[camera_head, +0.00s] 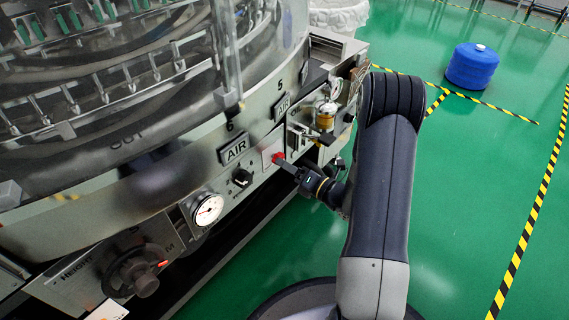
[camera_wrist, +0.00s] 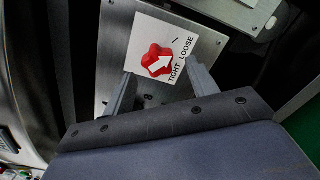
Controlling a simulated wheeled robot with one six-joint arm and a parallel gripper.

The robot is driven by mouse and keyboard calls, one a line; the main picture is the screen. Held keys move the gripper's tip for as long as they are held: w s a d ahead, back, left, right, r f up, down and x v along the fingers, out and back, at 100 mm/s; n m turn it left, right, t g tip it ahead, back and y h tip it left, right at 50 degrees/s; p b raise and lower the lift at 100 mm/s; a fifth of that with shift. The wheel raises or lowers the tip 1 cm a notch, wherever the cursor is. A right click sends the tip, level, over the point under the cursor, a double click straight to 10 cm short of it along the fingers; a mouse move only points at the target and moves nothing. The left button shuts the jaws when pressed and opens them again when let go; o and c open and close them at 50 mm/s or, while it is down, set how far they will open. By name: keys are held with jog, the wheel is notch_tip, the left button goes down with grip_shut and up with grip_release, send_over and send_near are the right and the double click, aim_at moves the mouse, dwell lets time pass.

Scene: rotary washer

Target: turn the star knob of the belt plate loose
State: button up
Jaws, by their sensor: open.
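The red star knob (camera_wrist: 155,62) has a white arrow on its face and sits on a white label marked TIGHT and LOOSE. The arrow seems to point to the upper right in the wrist view. The label is on a grey metal belt plate (camera_wrist: 113,40). In the head view the knob (camera_head: 278,157) is a small red spot on the machine's front panel. My gripper (camera_wrist: 161,72) is open, its two fingers on either side of the knob's lower part in that view. I cannot tell whether they touch it. My gripper (camera_head: 285,164) reaches the panel from the right in the head view.
A black knob (camera_head: 242,178) and a round gauge (camera_head: 208,210) sit left of the star knob. An AIR sign (camera_head: 235,150) is above. A small yellow-brown jar (camera_head: 326,116) is at the right. The green floor is open, with a blue drum (camera_head: 472,66) farther off.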

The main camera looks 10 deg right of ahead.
jog(key=p+v, duration=0.1)
jog(key=v, duration=0.8)
jog(key=shift+p, duration=0.35)
jog(key=shift+w+a, duration=0.1)
jog(key=b+x, duration=0.2)
jog(key=x, duration=0.8)
jog(key=shift+w+a, duration=0.15)
jog(key=shift+w, duration=0.1)
